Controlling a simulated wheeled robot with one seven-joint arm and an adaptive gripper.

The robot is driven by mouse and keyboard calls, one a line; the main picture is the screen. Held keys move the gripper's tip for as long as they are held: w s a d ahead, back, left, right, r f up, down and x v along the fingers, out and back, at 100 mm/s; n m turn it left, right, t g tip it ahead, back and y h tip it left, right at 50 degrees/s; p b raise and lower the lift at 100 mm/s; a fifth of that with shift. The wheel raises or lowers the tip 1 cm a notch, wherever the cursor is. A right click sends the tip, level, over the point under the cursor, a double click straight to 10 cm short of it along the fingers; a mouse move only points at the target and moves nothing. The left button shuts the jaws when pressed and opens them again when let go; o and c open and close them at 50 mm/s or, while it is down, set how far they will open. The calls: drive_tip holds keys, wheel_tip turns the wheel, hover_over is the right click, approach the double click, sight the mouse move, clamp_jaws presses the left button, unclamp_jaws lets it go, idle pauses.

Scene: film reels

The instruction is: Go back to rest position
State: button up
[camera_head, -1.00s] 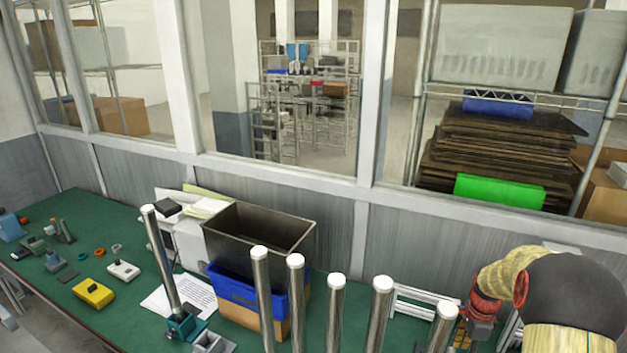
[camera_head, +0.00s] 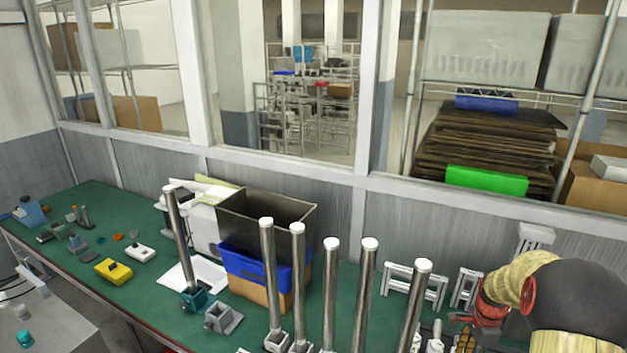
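My arm (camera_head: 575,290), with yellowish sleeve sections and a large dark joint, fills the lower right corner. My gripper's fingers cannot be made out. A red part (camera_head: 486,314) shows at the left end of the sleeve, and I cannot tell whether it belongs to the arm or lies on the table. Several upright metal posts with white tops, one of them a middle post (camera_head: 330,290), stand in a row on the green table. Another post (camera_head: 180,245) rises from a teal base further left. No film reel can be made out.
A blue bin (camera_head: 250,268) and a dark open box (camera_head: 265,205) are stacked beside papers on the green table (camera_head: 120,215). Small parts and a yellow block (camera_head: 113,271) lie at left. White frames (camera_head: 412,285) stand near my arm. A windowed wall closes the back.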

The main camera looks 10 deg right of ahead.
drive_tip(key=s+a+r+n+t+b, duration=0.1)
drive_tip(key=s+a+r+n+t, duration=0.1)
drive_tip(key=s+a+r+n, duration=0.5)
drive_tip(key=s+a+r+n+t+b, duration=0.2)
drive_tip(key=s+a+r+n, duration=0.4)
drive_tip(key=a, duration=0.7)
drive_tip(key=s+a+r+n+t+b, duration=0.1)
drive_tip(key=s+a+r+n+b, duration=0.1)
drive_tip(key=s+a+r+n, duration=0.5)
drive_tip(key=s+a+r, duration=0.1)
drive_tip(key=a+r, duration=0.2)
drive_tip(key=a, duration=0.1)
drive_tip(key=shift+s+n+t, duration=0.3)
drive_tip(key=shift+s+t, duration=0.05)
drive_tip(key=shift+t, duration=0.05)
